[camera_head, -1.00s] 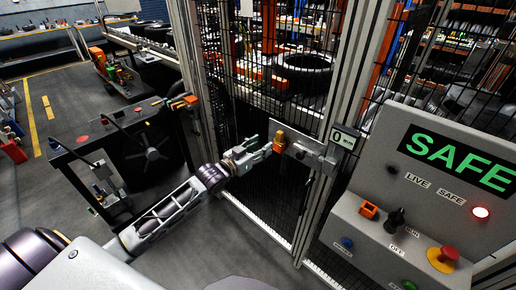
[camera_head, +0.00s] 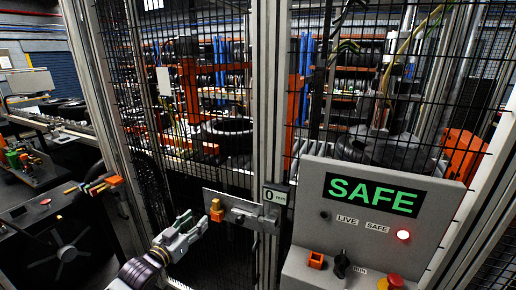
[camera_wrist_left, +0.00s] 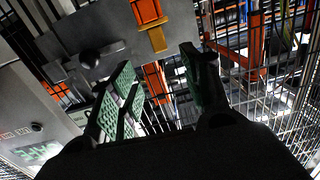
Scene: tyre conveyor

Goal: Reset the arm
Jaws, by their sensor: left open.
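My left arm comes in from the lower left in the head view. Its gripper (camera_head: 188,230) is open and empty, just left of the latch plate (camera_head: 232,209) on the fence gate. The latch plate carries an orange-yellow piece (camera_head: 216,210), and the gripper is apart from it in the head view. In the left wrist view the green-padded fingers (camera_wrist_left: 160,92) are spread apart. The orange piece (camera_wrist_left: 147,12) and the grey plate (camera_wrist_left: 85,28) with a dark knob lie beyond them. My right gripper is out of view.
A grey control box (camera_head: 375,205) stands at the right, with a green SAFE display (camera_head: 373,195), a lit red lamp, a black switch and a red button (camera_head: 392,281). Mesh fence and metal posts (camera_head: 268,110) block the way ahead. A cart (camera_head: 35,215) stands at the left.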

